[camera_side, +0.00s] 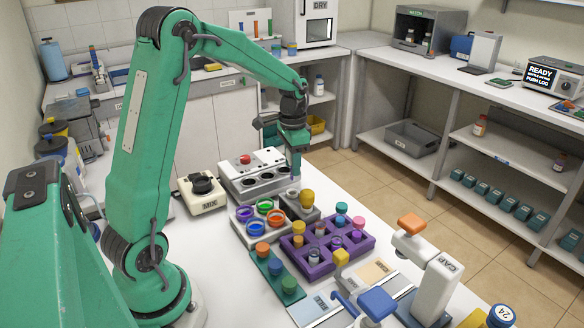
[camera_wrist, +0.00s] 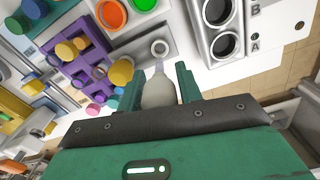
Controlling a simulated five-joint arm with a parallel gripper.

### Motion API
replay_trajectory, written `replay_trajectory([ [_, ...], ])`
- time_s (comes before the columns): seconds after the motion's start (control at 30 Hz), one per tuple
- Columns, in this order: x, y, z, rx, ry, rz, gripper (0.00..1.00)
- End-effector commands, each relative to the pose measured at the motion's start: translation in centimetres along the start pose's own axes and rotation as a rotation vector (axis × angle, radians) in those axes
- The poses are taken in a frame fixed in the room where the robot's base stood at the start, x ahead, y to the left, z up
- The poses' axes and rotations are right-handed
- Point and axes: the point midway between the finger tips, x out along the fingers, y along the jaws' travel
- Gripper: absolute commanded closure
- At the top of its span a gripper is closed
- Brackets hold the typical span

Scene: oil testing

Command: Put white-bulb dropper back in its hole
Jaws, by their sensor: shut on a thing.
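My gripper (camera_wrist: 158,88) is shut on the white-bulb dropper, whose pale bulb (camera_wrist: 158,93) sits between the two green fingers. Its thin tip points toward a pale round hole (camera_wrist: 161,47) in the dark dropper holder. I cannot tell whether the tip is in the hole or just above it. In the side view my gripper (camera_side: 294,158) hangs over the dark holder (camera_side: 304,214). The yellow-bulb dropper (camera_side: 307,199) stands in that holder, beside the hole; it also shows in the wrist view (camera_wrist: 121,71).
A white tray with coloured rings (camera_side: 241,214) is left of the holder. A purple rack (camera_side: 296,258) with several capped vials is in front. A white and grey block with round wells (camera_side: 250,168) stands behind, next to a MIX device (camera_side: 202,194). The space around the holder is tight.

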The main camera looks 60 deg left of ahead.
Motion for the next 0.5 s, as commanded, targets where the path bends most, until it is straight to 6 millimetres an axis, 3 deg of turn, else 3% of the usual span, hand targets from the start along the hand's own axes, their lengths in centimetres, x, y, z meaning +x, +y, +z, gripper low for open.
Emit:
replay_trajectory([
  [0.5, 2.2, 0.0, 0.0, 0.0, -0.001, 0.0, 0.72],
])
